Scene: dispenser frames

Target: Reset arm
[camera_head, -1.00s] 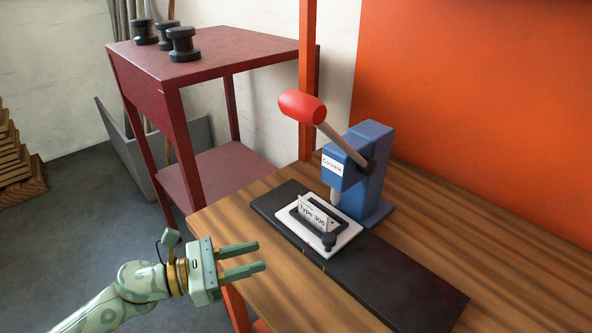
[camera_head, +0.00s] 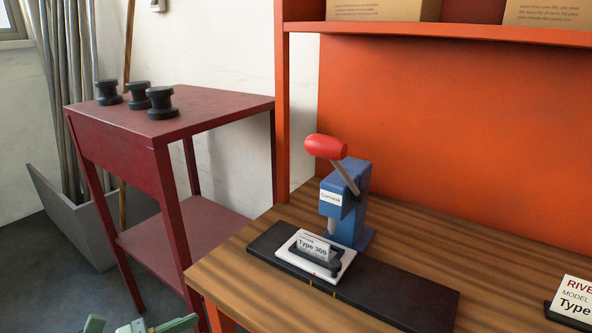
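My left gripper (camera_head: 168,325) shows only in part at the bottom edge, left of the wooden workbench (camera_head: 215,273). The green finger pieces in view sit apart from every object, and the rest of the hand and arm is cut off. My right gripper is not in view. On the bench stands a blue press (camera_head: 353,215) labelled Connesa, with its red-knobbed lever (camera_head: 326,147) raised. In front of it, a white plate (camera_head: 340,265) with a "Type 300" card lies on a black mat (camera_head: 400,300).
A dark red side table (camera_head: 210,110) at left carries black spools (camera_head: 161,103). An orange shelf (camera_head: 430,33) holds cardboard boxes (camera_head: 385,8). A "RIVE… MODEL Type" sign (camera_head: 574,298) stands at the bench's right. The bench's right part is mostly clear.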

